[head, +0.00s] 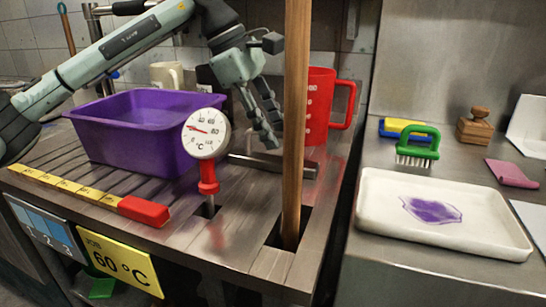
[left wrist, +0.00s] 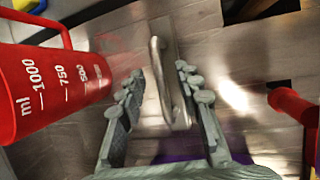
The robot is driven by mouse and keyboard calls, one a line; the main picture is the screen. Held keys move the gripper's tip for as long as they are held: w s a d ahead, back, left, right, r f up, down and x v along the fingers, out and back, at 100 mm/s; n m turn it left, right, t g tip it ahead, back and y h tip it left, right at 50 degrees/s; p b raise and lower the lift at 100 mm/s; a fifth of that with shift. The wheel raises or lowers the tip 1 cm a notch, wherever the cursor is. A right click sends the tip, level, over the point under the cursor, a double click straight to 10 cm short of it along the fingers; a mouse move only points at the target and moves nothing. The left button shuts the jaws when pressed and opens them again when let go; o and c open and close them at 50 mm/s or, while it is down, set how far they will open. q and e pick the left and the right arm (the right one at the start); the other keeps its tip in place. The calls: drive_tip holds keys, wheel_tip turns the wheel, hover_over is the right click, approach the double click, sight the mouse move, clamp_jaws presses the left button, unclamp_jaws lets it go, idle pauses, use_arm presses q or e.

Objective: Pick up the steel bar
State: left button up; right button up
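The steel bar (head: 245,161) lies on the slatted metal bench, behind the dial thermometer. The wooden pole hides part of it in the head view. My left gripper (head: 268,125) is open and empty, pointing down just above the bar. It also shows in the left wrist view (left wrist: 157,85). I cannot tell whether its fingertips reach down past the bar's sides. My right gripper is in neither view.
A red measuring jug (head: 320,110) stands close to the right of the gripper. The upright wooden pole (head: 296,120) stands in front, in a bench slot. The dial thermometer (head: 206,135) and purple tub (head: 140,130) are to the left. A white tray (head: 440,240) is at right.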

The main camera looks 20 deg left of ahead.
use_arm(q)
drive_tip(key=shift+x, duration=0.85)
drive_tip(key=shift+a, duration=0.1)
drive_tip(key=shift+c, duration=0.2)
clamp_jaws()
drive_tip(key=shift+r, duration=0.1)
